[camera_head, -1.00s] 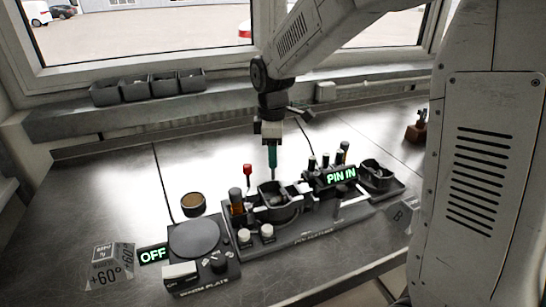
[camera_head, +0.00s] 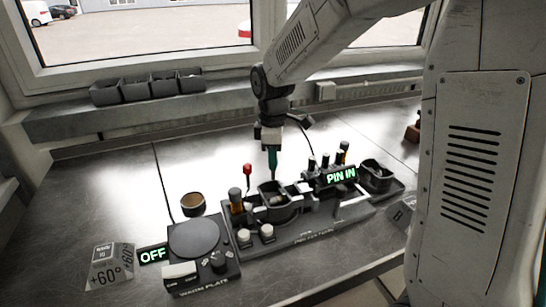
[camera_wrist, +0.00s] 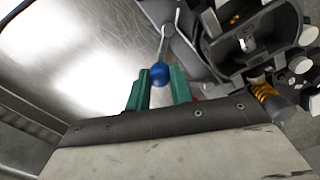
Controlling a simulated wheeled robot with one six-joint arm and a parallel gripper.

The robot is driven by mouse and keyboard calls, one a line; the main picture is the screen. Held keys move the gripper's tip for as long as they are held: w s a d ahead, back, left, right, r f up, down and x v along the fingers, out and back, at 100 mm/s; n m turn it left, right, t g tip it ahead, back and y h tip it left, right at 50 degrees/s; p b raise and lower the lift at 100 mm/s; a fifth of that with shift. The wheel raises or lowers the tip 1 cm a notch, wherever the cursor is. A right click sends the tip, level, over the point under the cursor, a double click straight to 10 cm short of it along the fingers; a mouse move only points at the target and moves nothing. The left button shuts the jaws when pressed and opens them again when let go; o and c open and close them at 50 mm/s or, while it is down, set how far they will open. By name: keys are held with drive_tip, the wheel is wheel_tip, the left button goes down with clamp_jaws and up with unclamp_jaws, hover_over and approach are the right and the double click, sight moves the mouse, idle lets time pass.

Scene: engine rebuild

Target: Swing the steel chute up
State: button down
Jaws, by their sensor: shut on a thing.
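My gripper (camera_wrist: 161,90) has green fingers, shut on a blue ball knob (camera_wrist: 159,73) at their tips in the wrist view. A thin bright steel rod runs from the knob up to a grey bent steel piece (camera_wrist: 190,48), which appears to be the steel chute. This piece lies beside a round, dark-hollowed housing (camera_wrist: 255,40). In the head view my gripper (camera_head: 272,163) points down at the back edge of the fixture (camera_head: 310,233). The knob and chute cannot be made out there.
A warm plate (camera_head: 195,240) with an OFF sign (camera_head: 153,255) stands to the left of the fixture. A red-topped post (camera_head: 247,170) stands close left of my gripper. The bench behind is clear.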

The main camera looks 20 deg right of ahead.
drive_tip(key=shift+w+d+m+g, duration=0.15)
drive_tip(key=shift+d+m, duration=0.65)
drive_tip(key=shift+m, duration=1.75)
drive_tip(key=shift+s+d+m+g, duration=0.1)
drive_tip(key=shift+d+m, duration=0.75)
drive_tip(key=shift+m, duration=1.75)
drive_tip(key=shift+w+d+m+g, duration=0.15)
drive_tip(key=shift+d+m, duration=0.65)
drive_tip(key=shift+m, duration=1.75)
drive_tip(key=shift+s, duration=0.15)
drive_tip(key=c, duration=1.2)
unclamp_jaws()
drive_tip(key=shift+c, duration=0.2)
wheel_tip(320, 180, up, 8)
drive_tip(key=shift+a, duration=0.15)
drive_tip(key=shift+f, duration=0.1)
